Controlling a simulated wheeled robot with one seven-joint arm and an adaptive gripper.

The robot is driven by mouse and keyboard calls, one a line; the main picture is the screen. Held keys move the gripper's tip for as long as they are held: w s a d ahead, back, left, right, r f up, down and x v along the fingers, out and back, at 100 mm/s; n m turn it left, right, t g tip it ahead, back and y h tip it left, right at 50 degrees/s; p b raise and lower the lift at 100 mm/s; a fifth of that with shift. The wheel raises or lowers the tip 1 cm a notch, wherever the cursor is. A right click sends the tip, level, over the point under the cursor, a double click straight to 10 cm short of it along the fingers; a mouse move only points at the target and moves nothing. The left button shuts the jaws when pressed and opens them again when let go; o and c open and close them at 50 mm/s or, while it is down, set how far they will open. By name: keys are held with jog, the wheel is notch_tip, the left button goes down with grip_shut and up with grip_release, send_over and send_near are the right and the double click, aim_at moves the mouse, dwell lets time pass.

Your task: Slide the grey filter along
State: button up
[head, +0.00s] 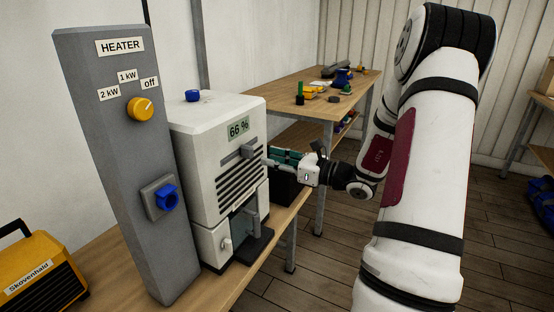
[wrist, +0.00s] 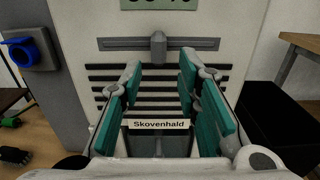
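A white machine (head: 215,150) with a 66 % display stands on the bench. A grey upright tab (wrist: 158,47) sits about midway along a horizontal grey slot on its front, above dark vent slats (wrist: 158,85). The tab also shows in the head view (head: 248,151); I take it for the grey filter's handle, though no separate filter body is clear. My gripper (head: 270,157) is in front of the machine. Its teal-padded fingers (wrist: 159,78) are spread and empty, one to each side and below the tab in the wrist view, apparently apart from it.
A black box (head: 285,188) is beside the machine on the right. A workbench (head: 300,85) with small items stands behind. A yellow case (head: 40,270) is at lower left.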

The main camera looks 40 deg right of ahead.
aim_at(253, 153)
jog(key=b+x, duration=0.2)
jog(key=x, duration=0.4)
jog(key=shift+w+a, duration=0.1)
jog(key=shift+w, duration=0.2)
jog(key=shift+w+a, duration=0.1)
jog(key=shift+w, duration=0.1)
jog(key=shift+c, duration=0.8)
grip_shut()
jog(key=p+v, duration=0.4)
jog(key=v, duration=0.9)
jog(key=shift+r, duration=0.2)
jog(key=shift+o, duration=2)
grip_release()
jog(key=shift+f, duration=0.1)
jog(key=v, duration=1.2)
